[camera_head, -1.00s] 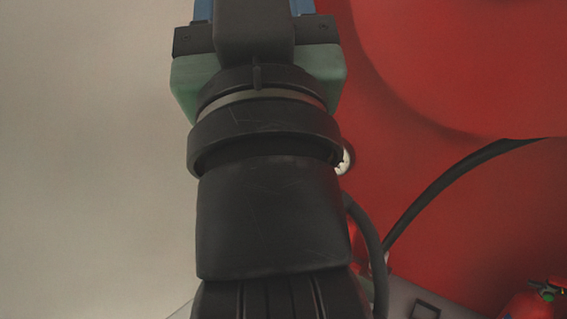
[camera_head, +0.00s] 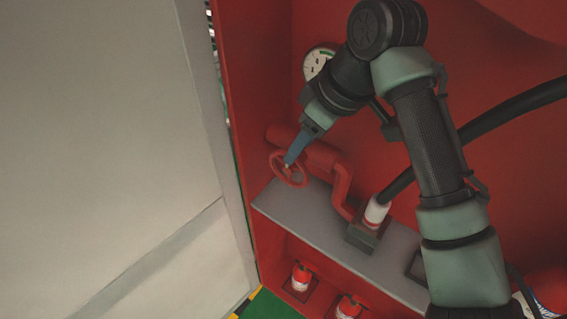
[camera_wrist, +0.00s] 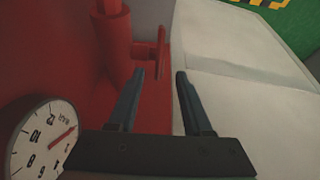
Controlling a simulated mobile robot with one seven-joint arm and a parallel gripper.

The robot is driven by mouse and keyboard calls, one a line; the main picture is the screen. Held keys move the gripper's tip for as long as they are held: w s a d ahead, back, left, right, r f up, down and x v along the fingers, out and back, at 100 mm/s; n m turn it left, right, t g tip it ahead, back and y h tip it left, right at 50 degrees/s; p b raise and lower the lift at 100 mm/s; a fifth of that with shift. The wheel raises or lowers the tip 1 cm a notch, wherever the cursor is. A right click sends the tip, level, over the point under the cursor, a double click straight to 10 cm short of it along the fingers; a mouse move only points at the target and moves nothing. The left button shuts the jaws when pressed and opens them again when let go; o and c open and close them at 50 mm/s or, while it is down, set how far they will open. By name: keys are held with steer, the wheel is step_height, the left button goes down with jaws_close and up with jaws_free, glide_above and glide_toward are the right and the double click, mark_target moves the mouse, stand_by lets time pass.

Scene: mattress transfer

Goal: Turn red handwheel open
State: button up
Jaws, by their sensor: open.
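The red handwheel (camera_head: 273,168) is on the end of a red pipe (camera_head: 322,155) inside the red cabinet, low and left of centre in the head view. In the wrist view the handwheel (camera_wrist: 161,48) shows nearly edge-on, just beyond the fingers. My gripper (camera_head: 289,163) reaches down to the wheel from the upper right, and its blue fingers overlap the wheel in the head view. In the wrist view my gripper (camera_wrist: 160,73) is open, with the wheel in line with the gap between the fingertips. Whether the fingers touch the wheel, I cannot tell.
A round gauge (camera_head: 314,64) is on the back wall above the pipe. A grey shelf (camera_head: 310,222) runs below the wheel, with small red extinguishers (camera_head: 301,278) underneath. A black hose (camera_head: 510,107) crosses at right. A large pale panel (camera_head: 100,130) fills the left.

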mark_target(284, 168)
steer(key=x, duration=1)
steer(key=shift+w, duration=0.1)
steer(key=shift+c, duration=0.2)
steer(key=shift+r, duration=0.1)
jaws_close()
